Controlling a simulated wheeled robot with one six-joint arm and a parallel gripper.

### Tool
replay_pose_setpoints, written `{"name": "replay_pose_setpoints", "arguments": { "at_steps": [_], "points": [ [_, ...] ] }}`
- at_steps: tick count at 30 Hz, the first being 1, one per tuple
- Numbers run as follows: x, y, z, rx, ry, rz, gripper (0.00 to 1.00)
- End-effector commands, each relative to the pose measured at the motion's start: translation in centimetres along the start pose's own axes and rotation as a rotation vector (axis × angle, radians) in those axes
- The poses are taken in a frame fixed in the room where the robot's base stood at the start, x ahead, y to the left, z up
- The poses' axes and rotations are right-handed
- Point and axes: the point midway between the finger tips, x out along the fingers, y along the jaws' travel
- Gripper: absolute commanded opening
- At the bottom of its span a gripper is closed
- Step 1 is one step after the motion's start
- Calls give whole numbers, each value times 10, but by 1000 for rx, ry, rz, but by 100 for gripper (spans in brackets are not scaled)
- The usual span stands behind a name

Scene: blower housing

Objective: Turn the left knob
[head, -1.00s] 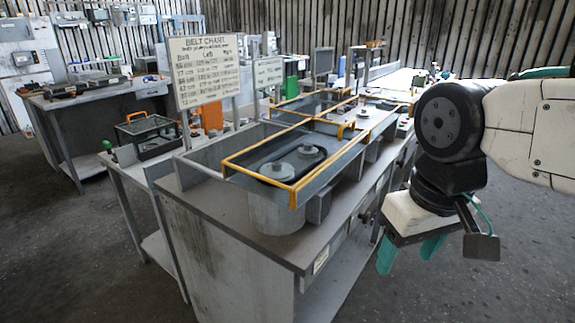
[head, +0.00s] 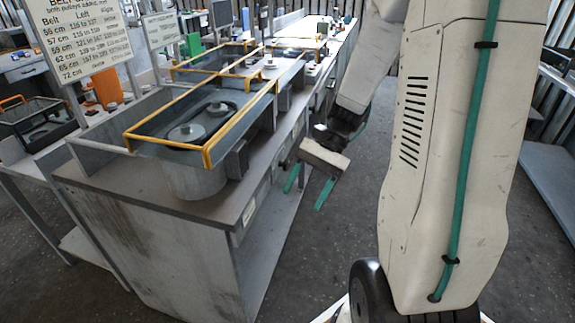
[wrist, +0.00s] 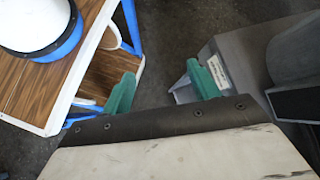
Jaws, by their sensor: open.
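I cannot make out the left knob for certain in either view. The bench's front face (head: 262,192) is partly hidden by my gripper and arm, and any knobs there are too small to tell apart. My gripper (head: 308,187) hangs in the aisle just right of the bench front, with its two green fingers pointing down and apart. Its fingers also show in the wrist view (wrist: 160,88), spread with nothing between them. The right finger there overlaps the grey bench corner with a white label (wrist: 220,72); I cannot tell whether they touch.
A grey drum (head: 195,182) and a belt guard with a yellow frame (head: 165,146) stand on the bench top. The belt chart (head: 85,40) stands behind at left. Another grey table (head: 552,165) is at right. The floor (head: 300,265) before the bench is clear.

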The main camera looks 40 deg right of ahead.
Motion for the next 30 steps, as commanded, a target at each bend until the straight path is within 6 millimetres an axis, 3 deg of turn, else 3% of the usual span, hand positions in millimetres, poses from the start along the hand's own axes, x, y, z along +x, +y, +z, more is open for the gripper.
{"name": "replay_pose_setpoints", "arguments": {
  "at_steps": [10, 15, 19, 24, 30],
  "points": [
    [-2, -14, -129, 508, -319, -526, 60],
    [-12, -12, -200, 729, -459, -805, 60],
    [-26, -14, -246, 849, -543, -997, 60],
    [-62, -29, -268, 889, -593, -1153, 60],
    [-64, -43, -268, 914, -629, -1174, 60]
  ]
}}
